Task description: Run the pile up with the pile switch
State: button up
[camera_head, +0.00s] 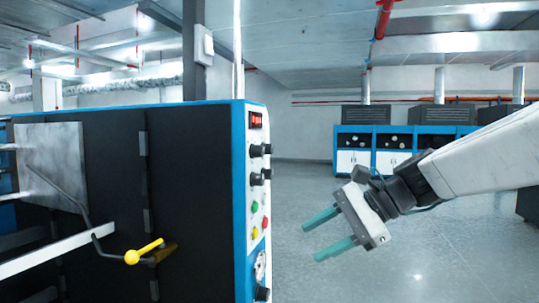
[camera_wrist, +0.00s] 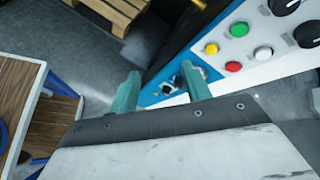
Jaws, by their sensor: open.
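The machine's control panel (camera_head: 257,205) is a white strip with a blue edge on the right end of a dark cabinet. In the wrist view the panel (camera_wrist: 290,58) runs diagonally at upper right, with yellow, green, red and white buttons and black knobs. A small metallic switch (camera_wrist: 169,88) sits low on the panel, seen between my fingers; no label is readable, so I cannot tell surely that it is the pile switch. My gripper (camera_head: 314,240) is open and empty, right of the panel and apart from it in the head view. Its teal fingers (camera_wrist: 160,72) point towards the panel's lower end.
A yellow-handled lever (camera_head: 144,252) sticks out from the cabinet front. A wood-topped stand with blue frame (camera_wrist: 40,80) is at left in the wrist view, with a wooden pallet (camera_wrist: 115,12) on the floor. Blue cabinets (camera_head: 390,145) stand far back. The floor between is clear.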

jog(key=w+a+r+m+t+y, duration=0.2)
jog(key=w+r+m+t+y, duration=0.15)
jog(key=w+r+m, duration=0.4)
jog(key=m+y, duration=0.2)
send_near(263, 152)
jog(key=shift+m+t, duration=0.25)
jog(key=shift+t, duration=0.1)
jog(key=x, duration=0.8)
jog(key=shift+s+a+f, duration=0.1)
jog(key=shift+s+a, duration=0.05)
jog(key=shift+a, duration=0.2)
jog(key=c, duration=1)
jog(key=shift+d, duration=0.15)
